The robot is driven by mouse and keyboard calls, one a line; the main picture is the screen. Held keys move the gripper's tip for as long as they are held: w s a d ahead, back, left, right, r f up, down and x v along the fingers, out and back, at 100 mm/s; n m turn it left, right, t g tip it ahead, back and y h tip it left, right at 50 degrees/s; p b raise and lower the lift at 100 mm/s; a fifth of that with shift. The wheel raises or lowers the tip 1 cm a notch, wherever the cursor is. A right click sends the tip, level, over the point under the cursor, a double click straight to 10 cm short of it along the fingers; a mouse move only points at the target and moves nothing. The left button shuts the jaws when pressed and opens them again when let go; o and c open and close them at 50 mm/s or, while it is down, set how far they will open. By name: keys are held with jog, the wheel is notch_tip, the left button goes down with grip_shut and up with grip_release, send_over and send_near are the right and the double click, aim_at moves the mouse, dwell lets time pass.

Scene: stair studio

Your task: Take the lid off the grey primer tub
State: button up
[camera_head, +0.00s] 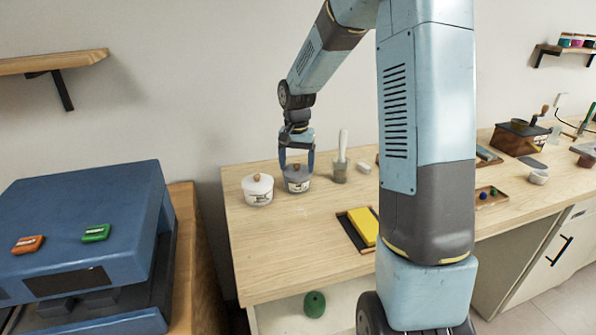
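The grey primer tub (298,185) stands near the back of the wooden table, close to its left end. Its grey lid (290,174) with a small brown knob (296,167) is on it. My gripper (297,169) points down right above this tub. Its two fingers are spread wide, one on each side of the knob, with gaps between them and the knob. The fingertips come down to about lid height; I cannot tell whether they touch the lid's edge. A white tub (258,193) with a similar knob stands just left of it.
A grey cup (340,173) holding a pale upright tool stands just right of the tub. A yellow block (363,226) lies on a dark tray in front. A blue machine (80,235) stands left of the table. The table's front left is clear.

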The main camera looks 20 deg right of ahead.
jog(key=shift+s+f, duration=0.1)
jog(key=shift+s, duration=0.05)
jog(key=c, duration=0.7)
